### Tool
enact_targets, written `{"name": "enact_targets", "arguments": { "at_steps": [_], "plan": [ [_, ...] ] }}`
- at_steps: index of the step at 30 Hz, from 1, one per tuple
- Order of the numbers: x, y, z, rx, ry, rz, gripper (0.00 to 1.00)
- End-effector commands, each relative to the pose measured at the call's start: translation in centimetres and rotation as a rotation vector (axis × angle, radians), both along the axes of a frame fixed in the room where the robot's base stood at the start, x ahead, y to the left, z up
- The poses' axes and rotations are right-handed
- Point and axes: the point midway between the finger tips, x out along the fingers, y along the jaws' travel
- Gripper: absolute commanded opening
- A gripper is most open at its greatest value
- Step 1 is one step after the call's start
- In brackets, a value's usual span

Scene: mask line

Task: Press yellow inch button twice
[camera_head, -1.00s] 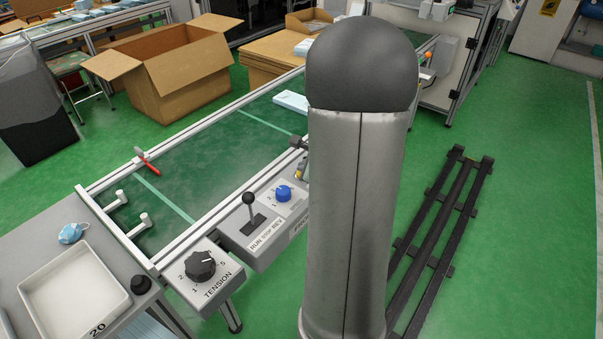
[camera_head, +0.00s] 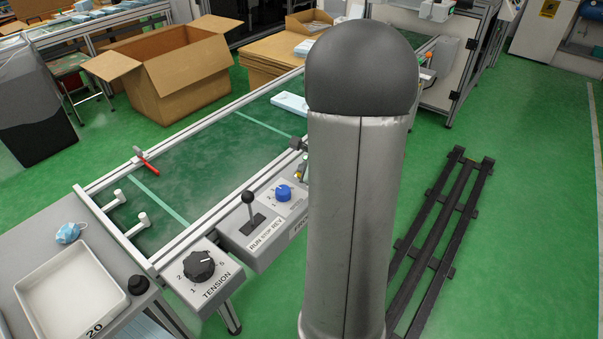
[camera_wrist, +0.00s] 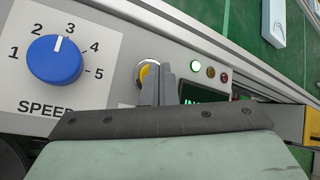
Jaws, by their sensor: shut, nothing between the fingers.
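The yellow button (camera_wrist: 146,74) sits in a silver ring on the grey control panel in the wrist view, to the right of the blue speed knob. My gripper (camera_wrist: 158,80) is shut and empty, with its fingertips over the right part of the button. They hide part of it, and I cannot tell whether they touch it.
The head view shows the black run/stop/reverse lever (camera_head: 249,203), the tension knob (camera_head: 199,265) and the green conveyor belt (camera_head: 205,150).

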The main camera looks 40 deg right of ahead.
Motion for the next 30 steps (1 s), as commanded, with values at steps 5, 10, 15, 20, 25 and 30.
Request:
{"name": "enact_targets", "arguments": {
  "at_steps": [5, 10, 15, 20, 25, 30],
  "plan": [
    [0.0, 0.0, 0.0, 0.0, 0.001, 0.0, 0.0],
    [0.0, 0.0, 0.4, -0.001, 0.001, 0.001, 0.0],
    [0.0, 0.0, 1.4, -0.001, 0.001, 0.001, 0.0],
    [0.0, 0.0, 1.7, 0.0, 0.001, 0.0, 0.0],
    [0.0, 0.0, 1.6, 0.001, 0.001, 0.001, 0.0],
    [0.0, 0.0, 2.1, 0.0, 0.0, 0.0, 0.0]
  ]
}}
